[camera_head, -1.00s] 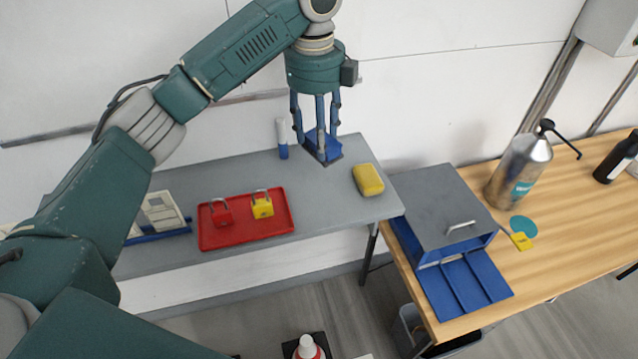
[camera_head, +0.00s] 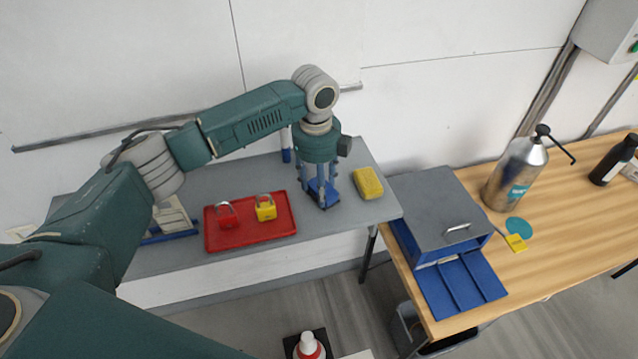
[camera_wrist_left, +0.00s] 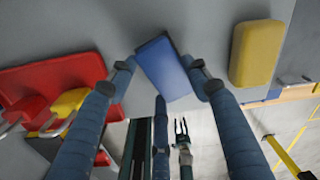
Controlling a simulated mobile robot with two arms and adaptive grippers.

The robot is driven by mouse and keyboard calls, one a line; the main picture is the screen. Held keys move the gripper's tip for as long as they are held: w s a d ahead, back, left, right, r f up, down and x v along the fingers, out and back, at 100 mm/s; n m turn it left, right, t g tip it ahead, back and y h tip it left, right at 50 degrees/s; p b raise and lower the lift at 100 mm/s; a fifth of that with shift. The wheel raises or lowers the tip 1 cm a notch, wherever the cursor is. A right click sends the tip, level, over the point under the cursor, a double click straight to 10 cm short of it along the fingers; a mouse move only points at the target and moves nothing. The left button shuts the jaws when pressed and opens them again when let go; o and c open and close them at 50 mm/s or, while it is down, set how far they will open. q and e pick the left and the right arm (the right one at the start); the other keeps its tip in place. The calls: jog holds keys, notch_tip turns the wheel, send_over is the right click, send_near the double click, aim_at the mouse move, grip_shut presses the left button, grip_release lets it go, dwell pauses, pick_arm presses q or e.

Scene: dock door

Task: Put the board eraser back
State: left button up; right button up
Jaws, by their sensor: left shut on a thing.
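The board eraser, a blue block with a dark underside (camera_head: 322,196), is at the right part of the grey bench (camera_head: 345,217). My left gripper (camera_head: 318,186) points down from above and is shut on it. In the left wrist view the blue block (camera_wrist_left: 168,68) sits between the fingertips of my left gripper (camera_wrist_left: 166,78). The block is at or just above the bench top; I cannot tell if it touches. A grey rail (camera_head: 75,138) runs along the white wall behind, partly hidden by my arm.
A yellow sponge (camera_head: 368,183) lies just right of the eraser. A red tray (camera_head: 240,240) with a red padlock (camera_head: 227,215) and a yellow padlock (camera_head: 265,208) is on the left. A blue-and-white marker (camera_head: 286,150) stands behind. A grey-and-blue box (camera_head: 435,200) is on the wooden table.

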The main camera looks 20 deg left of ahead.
pick_arm(q)
jog(key=o, duration=1)
notch_tip(320, 180, up, 12)
jog(key=b, duration=0.3)
jog(key=shift+a+b, duration=0.15)
jog(key=shift+b, duration=0.25)
